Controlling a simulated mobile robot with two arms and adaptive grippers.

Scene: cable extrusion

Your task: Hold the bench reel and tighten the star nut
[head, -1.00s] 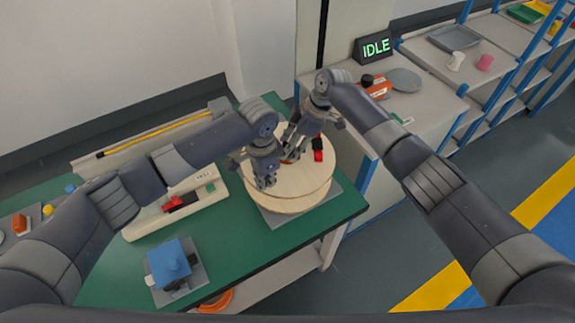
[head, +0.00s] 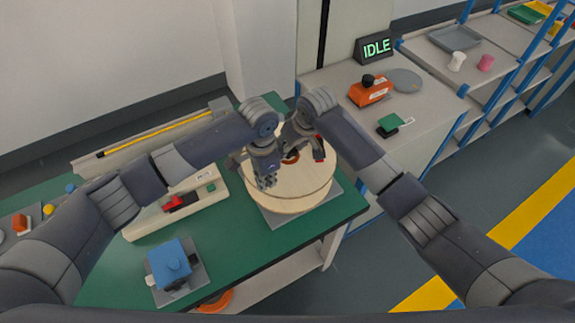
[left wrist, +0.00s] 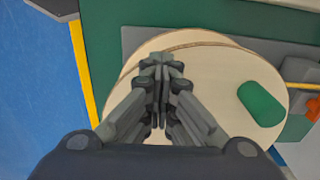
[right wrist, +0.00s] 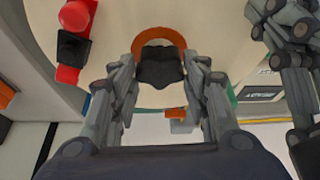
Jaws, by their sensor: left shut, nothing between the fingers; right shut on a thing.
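The bench reel (head: 310,192) is a pale wooden drum on a grey plate on the green bench; its round flange also fills much of the left wrist view (left wrist: 225,80). My left gripper (head: 268,185) is shut with its fingers together and empty, pointing down over the flange; whether it touches the wood I cannot tell. The dark star nut (right wrist: 160,66) sits at the reel's centre in front of an orange ring (right wrist: 160,36). My right gripper (right wrist: 160,75) is shut on the star nut, one finger on each side. In the head view its fingers are largely hidden.
A red and black piece (right wrist: 72,42) stands on the flange beside my right gripper. A green oval patch (left wrist: 262,103) shows on the flange. A blue block device (head: 170,262) and a pale fixture (head: 150,222) are left on the bench. An IDLE sign (head: 374,48) stands behind.

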